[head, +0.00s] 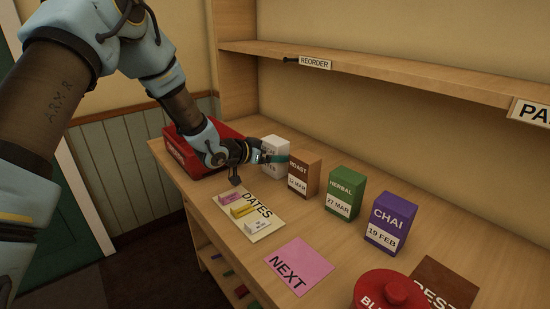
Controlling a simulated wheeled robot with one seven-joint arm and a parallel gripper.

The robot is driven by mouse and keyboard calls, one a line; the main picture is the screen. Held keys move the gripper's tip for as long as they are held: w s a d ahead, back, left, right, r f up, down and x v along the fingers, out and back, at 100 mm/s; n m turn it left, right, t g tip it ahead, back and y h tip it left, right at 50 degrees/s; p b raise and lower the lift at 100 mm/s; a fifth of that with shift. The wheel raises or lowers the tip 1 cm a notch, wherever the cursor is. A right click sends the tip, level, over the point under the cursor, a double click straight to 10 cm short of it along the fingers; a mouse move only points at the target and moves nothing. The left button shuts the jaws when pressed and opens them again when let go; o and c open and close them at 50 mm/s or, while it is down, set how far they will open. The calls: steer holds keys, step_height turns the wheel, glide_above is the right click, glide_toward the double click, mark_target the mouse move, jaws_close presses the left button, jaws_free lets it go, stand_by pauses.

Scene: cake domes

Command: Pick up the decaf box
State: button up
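Four boxes stand upright in a row on the wooden counter. The leftmost is a white box (275,142), its lettering mostly hidden by my gripper, so I cannot read a decaf name on it. Right of it are a brown ROAST box (304,176), a green HERBAL box (343,193) and a purple CHAI box (390,223). My gripper (276,158) reaches in from the left at the white box, with a teal finger across its front. The finger gap is hidden, and I cannot tell whether it touches or grips the box.
A red bin (190,152) stands left behind my gripper. A DATES card (262,232) with small tags, a pink NEXT card (299,266), a brown card (445,280) and a red lidded container (388,292) lie toward the front. A shelf (400,72) overhangs behind.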

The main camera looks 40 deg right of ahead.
steer(key=c, duration=0.8)
steer(key=shift+o, duration=0.2)
steer(key=shift+r, duration=0.1)
